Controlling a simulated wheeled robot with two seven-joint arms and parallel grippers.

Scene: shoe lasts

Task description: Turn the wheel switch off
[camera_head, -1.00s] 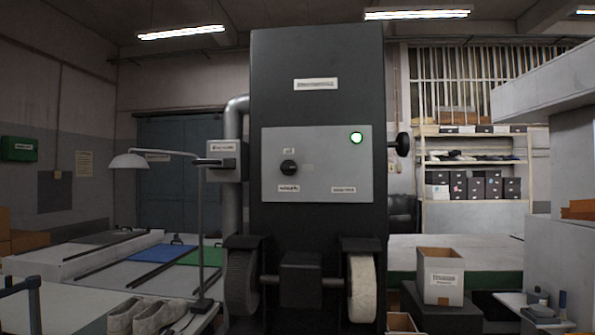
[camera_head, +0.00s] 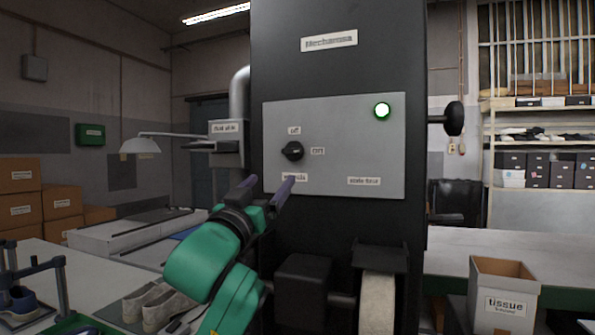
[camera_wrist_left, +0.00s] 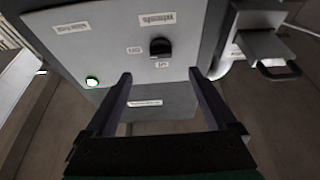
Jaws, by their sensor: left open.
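The black wheel switch (camera_head: 292,151) is a small round knob on the grey panel (camera_head: 335,165) of a tall black machine. A label reading "off" stands above it and another label is to its right. I cannot tell for sure which way the knob points. A green light (camera_head: 382,110) glows at the panel's upper right. My left gripper (camera_head: 268,184) is open and empty, just below and left of the knob, apart from it. In the left wrist view the knob (camera_wrist_left: 160,48) lies beyond the open fingers (camera_wrist_left: 158,77), between their lines. My right gripper is out of view.
A grinding wheel (camera_head: 378,300) is below, and a tissue box (camera_head: 503,295) stands at right.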

